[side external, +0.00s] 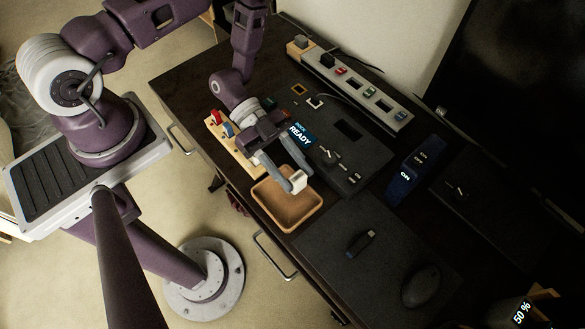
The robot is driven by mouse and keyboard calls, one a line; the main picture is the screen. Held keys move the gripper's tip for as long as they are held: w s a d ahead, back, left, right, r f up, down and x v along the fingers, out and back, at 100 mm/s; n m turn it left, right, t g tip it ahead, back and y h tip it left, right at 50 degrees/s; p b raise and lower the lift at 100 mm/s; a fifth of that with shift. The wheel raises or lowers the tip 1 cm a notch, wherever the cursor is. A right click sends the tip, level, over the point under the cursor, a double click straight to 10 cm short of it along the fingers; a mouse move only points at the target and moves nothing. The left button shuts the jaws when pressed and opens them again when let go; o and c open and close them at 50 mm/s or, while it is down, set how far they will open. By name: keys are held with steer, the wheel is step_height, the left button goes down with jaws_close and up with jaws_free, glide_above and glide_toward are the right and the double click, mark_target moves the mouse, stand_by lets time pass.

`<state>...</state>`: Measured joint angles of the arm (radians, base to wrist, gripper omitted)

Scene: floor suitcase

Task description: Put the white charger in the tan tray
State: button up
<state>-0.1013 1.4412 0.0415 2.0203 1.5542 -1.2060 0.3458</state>
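The white charger (299,182) is a small pale block at the tips of my gripper (294,184). My gripper is shut on it and holds it over the upper right part of the tan tray (285,222). The tan tray is a shallow, rounded rectangular dish on the dark desk. Its visible floor looks empty. I cannot tell exactly how high the charger is above the rim.
A dock panel with a lit READY display (301,134) stands beside the tray. A wooden block (238,152) with coloured pieces is at the left edge. A power strip (350,84) lies behind. A USB stick (360,243) and mouse (420,286) lie on a dark mat.

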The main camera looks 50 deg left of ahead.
steer(key=shift+o, duration=0.9)
